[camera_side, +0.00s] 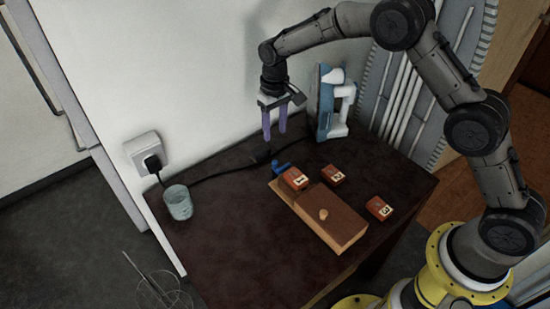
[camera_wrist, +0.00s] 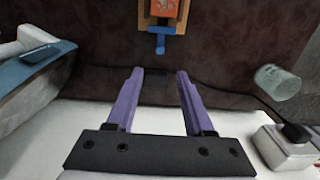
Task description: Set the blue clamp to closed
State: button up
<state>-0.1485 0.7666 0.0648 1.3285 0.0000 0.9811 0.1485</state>
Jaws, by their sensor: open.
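The blue clamp (camera_side: 281,168) is at the far end of a brown wooden box (camera_side: 338,236), near the block marked 1 (camera_side: 294,179). In the wrist view, the clamp (camera_wrist: 160,36) shows as a small blue T-shaped handle at the top centre, ahead of my fingers. I cannot tell its exact setting. My gripper (camera_side: 274,136) has two purple fingers pointing down, above the table near the wall and behind the clamp. In the wrist view, the gripper (camera_wrist: 160,74) is open and empty, with its fingers apart from the clamp.
Red blocks marked 2 (camera_side: 333,175) and 3 (camera_side: 379,208) lie right of the box. A blue and white iron (camera_side: 325,105) stands close right of my gripper. A black cord runs from the wall socket (camera_side: 146,150) behind the glass (camera_side: 178,203). The table's left front is clear.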

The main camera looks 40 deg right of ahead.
aim_at(275, 162)
notch_tip(275, 162, down, 12)
jog(key=shift+r, duration=0.1)
jog(key=shift+c, duration=0.3)
grip_shut()
